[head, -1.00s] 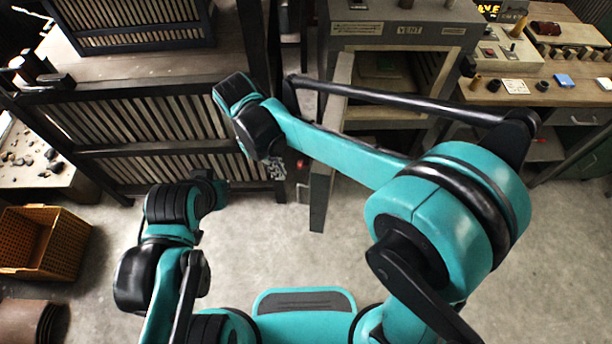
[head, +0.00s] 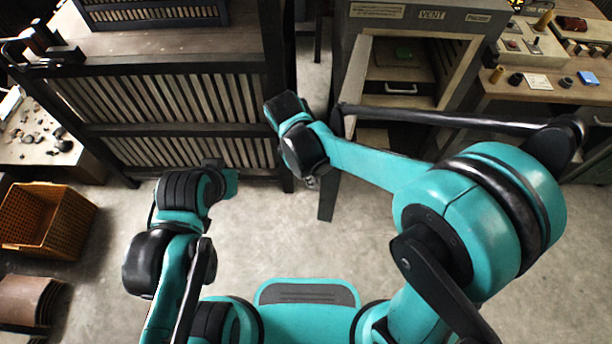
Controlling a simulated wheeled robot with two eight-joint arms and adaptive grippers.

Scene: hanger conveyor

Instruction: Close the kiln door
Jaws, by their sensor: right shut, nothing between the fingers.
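The kiln (head: 432,16) is a grey cabinet with a VENT label, at the upper right of centre. The kiln door (head: 357,72) stands open, swung out toward me and seen nearly edge-on. My right arm crosses in front of its middle. My right gripper (head: 312,182) is small and mostly hidden below its dark wrist, just left of the door. It is shut and empty; I cannot tell whether it touches the door. My left arm is bent at the lower left, with its fingers not clearly visible.
A slatted dark rack (head: 180,115) stands left of the door with a narrow gap between. A workbench (head: 535,85) with a control box is right of the kiln. An orange crate (head: 45,222) sits at far left. The floor in front is clear.

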